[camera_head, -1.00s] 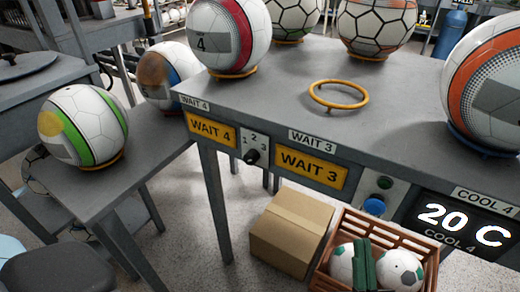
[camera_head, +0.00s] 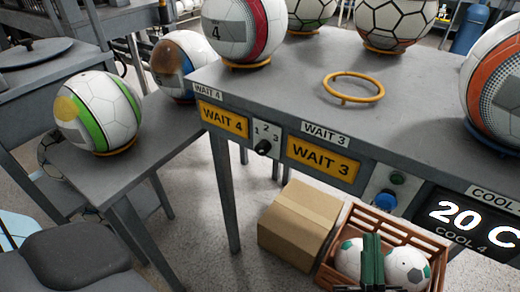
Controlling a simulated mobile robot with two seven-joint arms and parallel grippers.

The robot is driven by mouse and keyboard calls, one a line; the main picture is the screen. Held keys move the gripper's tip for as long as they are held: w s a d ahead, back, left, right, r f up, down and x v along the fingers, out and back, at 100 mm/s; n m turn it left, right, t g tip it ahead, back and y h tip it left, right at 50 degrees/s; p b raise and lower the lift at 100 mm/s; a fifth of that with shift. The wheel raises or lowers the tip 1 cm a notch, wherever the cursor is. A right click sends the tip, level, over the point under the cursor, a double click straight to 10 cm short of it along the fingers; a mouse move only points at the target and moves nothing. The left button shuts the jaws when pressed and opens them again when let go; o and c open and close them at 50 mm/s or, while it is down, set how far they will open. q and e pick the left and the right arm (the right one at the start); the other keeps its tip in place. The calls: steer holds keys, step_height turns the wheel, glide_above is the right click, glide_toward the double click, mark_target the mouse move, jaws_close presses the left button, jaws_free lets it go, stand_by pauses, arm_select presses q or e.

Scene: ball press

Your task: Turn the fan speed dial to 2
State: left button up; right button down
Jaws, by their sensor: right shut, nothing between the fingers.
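The dial is a small black knob (camera_head: 263,147) on a white plate (camera_head: 267,134) marked 1, 2 and 3. It sits on the front edge of the grey table, between the yellow WAIT 4 and WAIT 3 signs. The knob is too small to tell which number it points at. My right gripper (camera_head: 372,240) shows at the bottom, dark green and pointing up. It is shut and empty, in front of the crate, well below and right of the dial and apart from it. My left gripper is not in view.
Balls stand on yellow rings on the grey table (camera_head: 300,95), with one empty ring (camera_head: 353,87). A blue button (camera_head: 386,200) and a 20 C display (camera_head: 470,218) are right of the dial. Below stand a cardboard box (camera_head: 300,222) and a brown crate (camera_head: 425,240) with balls.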

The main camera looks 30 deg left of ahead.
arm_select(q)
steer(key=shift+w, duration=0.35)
